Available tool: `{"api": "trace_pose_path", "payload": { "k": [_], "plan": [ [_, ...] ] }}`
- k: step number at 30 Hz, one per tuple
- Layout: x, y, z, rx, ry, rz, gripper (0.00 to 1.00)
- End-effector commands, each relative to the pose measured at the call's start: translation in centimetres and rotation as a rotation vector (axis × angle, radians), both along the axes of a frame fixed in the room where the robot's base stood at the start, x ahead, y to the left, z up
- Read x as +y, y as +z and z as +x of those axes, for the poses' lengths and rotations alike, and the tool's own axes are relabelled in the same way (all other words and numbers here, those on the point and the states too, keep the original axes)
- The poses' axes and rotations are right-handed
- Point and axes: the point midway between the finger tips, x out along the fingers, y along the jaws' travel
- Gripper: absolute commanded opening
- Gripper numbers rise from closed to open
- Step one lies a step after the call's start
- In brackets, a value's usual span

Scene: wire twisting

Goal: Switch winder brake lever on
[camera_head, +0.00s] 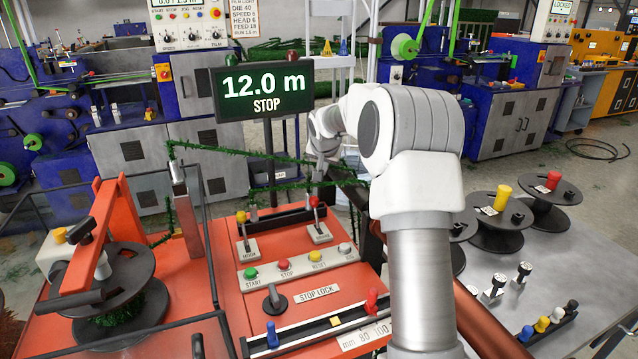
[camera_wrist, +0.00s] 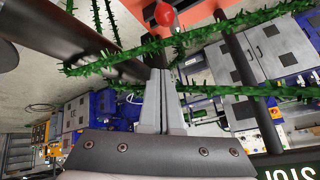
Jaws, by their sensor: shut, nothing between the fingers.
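Two small levers stand on the orange bench in the head view. One has a yellow knob (camera_head: 241,216), the other a red knob (camera_head: 314,200). Their plate labels are too small to read surely, so I cannot tell which is the winder brake lever. A red ball (camera_wrist: 165,14) shows beyond my fingertips in the wrist view. My gripper (camera_wrist: 160,73) is shut and empty, with its fingers together. In the head view its fingers are hard to make out beside my arm, above and behind the red-knobbed lever.
Green tinsel wire (camera_head: 240,154) runs across the bench near my gripper; strands (camera_wrist: 110,58) cross close to my fingers in the wrist view. A display (camera_head: 262,90) reads 12.0 m STOP. A button strip (camera_head: 300,268) lies in front of the levers, and a reel (camera_head: 118,285) stands left.

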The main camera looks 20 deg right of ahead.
Motion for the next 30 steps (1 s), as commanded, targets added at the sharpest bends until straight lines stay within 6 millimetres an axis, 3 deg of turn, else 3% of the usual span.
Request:
{"api": "trace_pose_path", "payload": {
  "k": [18, 30],
  "plan": [
    [-1.7, -7.9, 5.6, 0.0, 0.001, 0.001, 0.0],
    [0.3, -8.6, 2.7, 0.001, 0.0, -0.001, 0.0]
  ]
}}
